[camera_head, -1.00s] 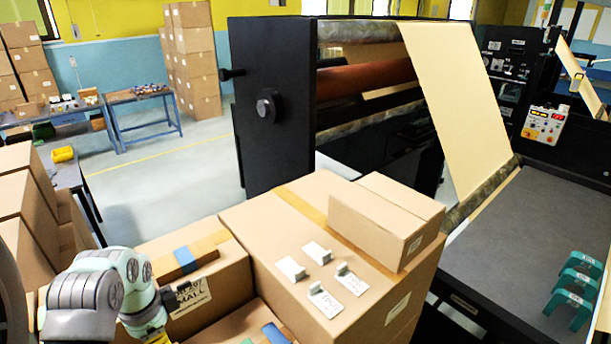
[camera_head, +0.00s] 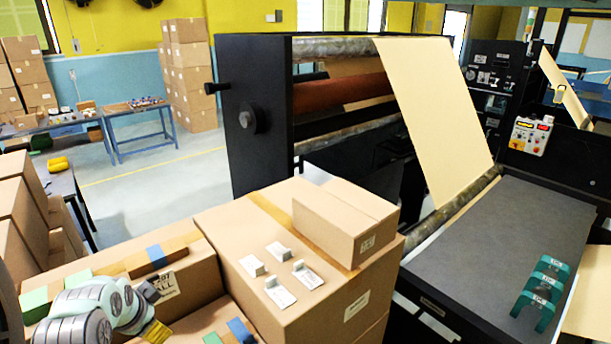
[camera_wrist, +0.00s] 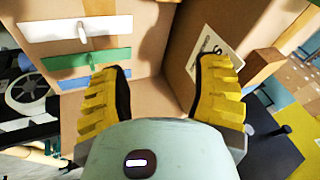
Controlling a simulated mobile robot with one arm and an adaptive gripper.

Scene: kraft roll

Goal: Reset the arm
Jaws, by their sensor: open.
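My gripper (camera_wrist: 162,85) is open in the wrist view. Its two ribbed yellow fingers stand wide apart with nothing between them. Brown cardboard (camera_wrist: 155,45) fills the view beyond the fingers, with a printed white label near the right finger. In the head view my arm is folded low at the bottom left, and a yellow finger (camera_head: 157,332) shows at the bottom edge, in front of the taped carton (camera_head: 190,288). The other finger is not clear there. I cannot tell whether the fingers touch the cardboard.
A large carton (camera_head: 340,312) right of my arm bears a smaller box (camera_head: 335,222) and several white tagged pieces. More cartons (camera_head: 20,210) stand at left. The black roll machine (camera_head: 258,160) is behind. Teal brackets (camera_head: 541,289) sit on the grey table (camera_head: 500,225).

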